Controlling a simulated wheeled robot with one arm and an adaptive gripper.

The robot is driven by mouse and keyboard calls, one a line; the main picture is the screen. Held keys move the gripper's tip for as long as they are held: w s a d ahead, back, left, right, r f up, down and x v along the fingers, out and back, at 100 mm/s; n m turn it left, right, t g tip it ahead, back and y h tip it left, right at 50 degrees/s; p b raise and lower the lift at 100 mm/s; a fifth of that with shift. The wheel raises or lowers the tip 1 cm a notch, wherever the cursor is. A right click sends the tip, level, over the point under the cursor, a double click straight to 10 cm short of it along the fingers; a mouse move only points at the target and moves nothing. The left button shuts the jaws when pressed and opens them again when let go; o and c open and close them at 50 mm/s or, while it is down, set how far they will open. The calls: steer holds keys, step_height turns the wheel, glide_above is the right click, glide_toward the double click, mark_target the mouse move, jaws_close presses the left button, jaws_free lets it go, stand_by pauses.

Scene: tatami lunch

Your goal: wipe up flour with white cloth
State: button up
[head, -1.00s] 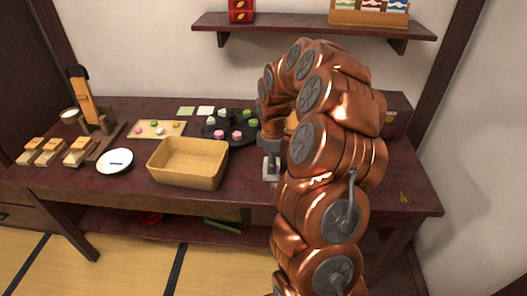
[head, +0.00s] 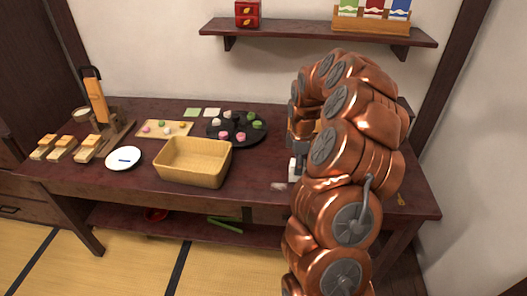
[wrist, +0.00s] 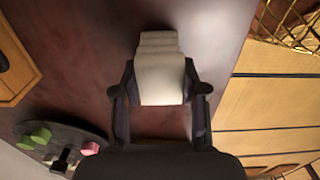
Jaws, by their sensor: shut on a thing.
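My gripper (wrist: 160,88) is shut on the white cloth (wrist: 160,62), a folded pale pad held between its two fingers. In the head view the cloth (head: 294,172) shows as a small white patch low at the dark table's front right part, partly hidden by my arm. I cannot tell whether it touches the tabletop. A faint pale smear (head: 278,186), which looks like flour, lies on the table just left of the cloth, near the front edge.
A tan basket (head: 193,178) stands left of my gripper. Behind it is a round black plate (head: 212,132) with pink, green and white sweets. A white dish (head: 123,158) and several wooden stands are farther left. A wall shelf (head: 320,36) hangs above.

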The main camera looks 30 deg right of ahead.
steer(key=shift+r+p, duration=0.95)
steer(key=shift+r, duration=2.85)
